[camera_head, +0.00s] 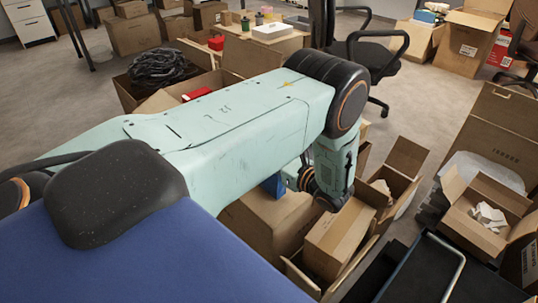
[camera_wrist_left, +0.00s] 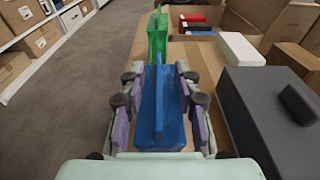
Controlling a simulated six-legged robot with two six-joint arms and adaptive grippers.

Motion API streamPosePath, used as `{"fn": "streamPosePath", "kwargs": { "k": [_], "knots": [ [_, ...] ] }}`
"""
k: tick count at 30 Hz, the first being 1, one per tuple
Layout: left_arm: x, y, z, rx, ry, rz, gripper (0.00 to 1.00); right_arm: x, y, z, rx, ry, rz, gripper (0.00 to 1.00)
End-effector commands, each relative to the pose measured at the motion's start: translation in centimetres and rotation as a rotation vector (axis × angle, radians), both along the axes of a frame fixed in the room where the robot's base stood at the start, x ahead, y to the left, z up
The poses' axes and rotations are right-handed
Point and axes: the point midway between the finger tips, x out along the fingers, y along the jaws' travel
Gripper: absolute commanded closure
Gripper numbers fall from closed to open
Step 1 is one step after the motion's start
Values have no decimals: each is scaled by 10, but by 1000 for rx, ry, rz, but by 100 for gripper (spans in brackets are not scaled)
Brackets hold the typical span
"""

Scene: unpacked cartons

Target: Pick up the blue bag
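The blue bag (camera_wrist_left: 160,105) stands upright between the two fingers of my left gripper (camera_wrist_left: 160,85) in the left wrist view. The purple finger pads lie close along both of its sides; whether they press on it I cannot tell. In the head view only a small blue piece of the bag (camera_head: 272,185) shows, on top of a brown carton (camera_head: 268,222), beside my left gripper (camera_head: 308,178). My left arm hides the rest of it. My right gripper is in neither view.
A green bag (camera_wrist_left: 158,38) stands just beyond the blue one. A dark grey box (camera_wrist_left: 275,125) and a white box (camera_wrist_left: 240,49) are to the right. Open cartons (camera_head: 395,175) crowd the floor around my arm. Bare floor (camera_wrist_left: 75,90) lies to the left in the wrist view.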

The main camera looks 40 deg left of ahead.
Motion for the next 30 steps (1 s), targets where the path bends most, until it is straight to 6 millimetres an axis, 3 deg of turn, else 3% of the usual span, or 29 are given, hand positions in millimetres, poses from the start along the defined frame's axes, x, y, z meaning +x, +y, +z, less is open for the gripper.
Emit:
{"fn": "streamPosePath", "kwargs": {
  "k": [3, 14, 30],
  "knots": [
    [0, 0, 0, 0, 0, 0, 68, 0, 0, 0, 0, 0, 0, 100],
    [0, 0, 0, 0, 0, 1, 99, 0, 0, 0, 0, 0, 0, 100],
    [0, 0, 1, 0, 0, 0, 100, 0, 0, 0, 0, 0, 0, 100]
  ]
}}
